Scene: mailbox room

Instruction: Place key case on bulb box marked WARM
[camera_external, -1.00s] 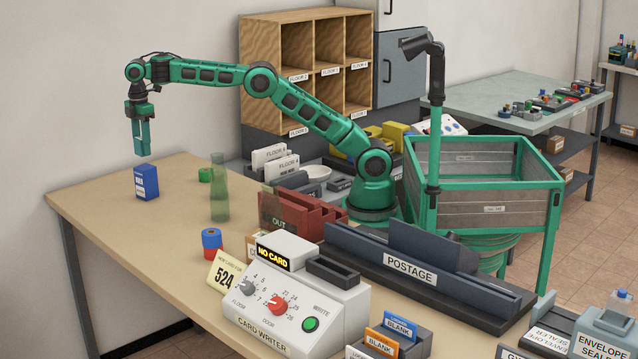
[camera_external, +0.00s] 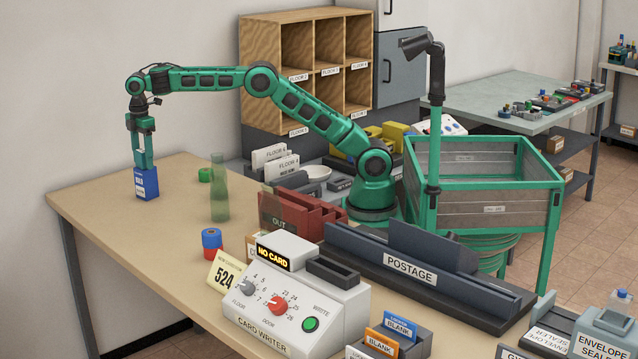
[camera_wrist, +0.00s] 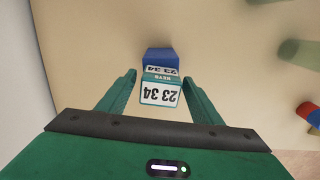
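The blue bulb box (camera_external: 147,184) stands upright on the table's far-left part, with white print on its side. Its blue top also shows in the wrist view (camera_wrist: 160,56). The key case (camera_wrist: 161,90), teal with a white "23 34" label, lies between my fingertips at the box's top and appears to rest on it. My gripper (camera_external: 143,162) points straight down over the box. In the wrist view my gripper (camera_wrist: 160,80) has its fingers on both sides of the case, with a narrow gap at each side. The word WARM is not readable.
A red-and-blue cylinder (camera_external: 212,242) and the card writer (camera_external: 290,303) are nearer. The table left of the bottle is mostly clear.

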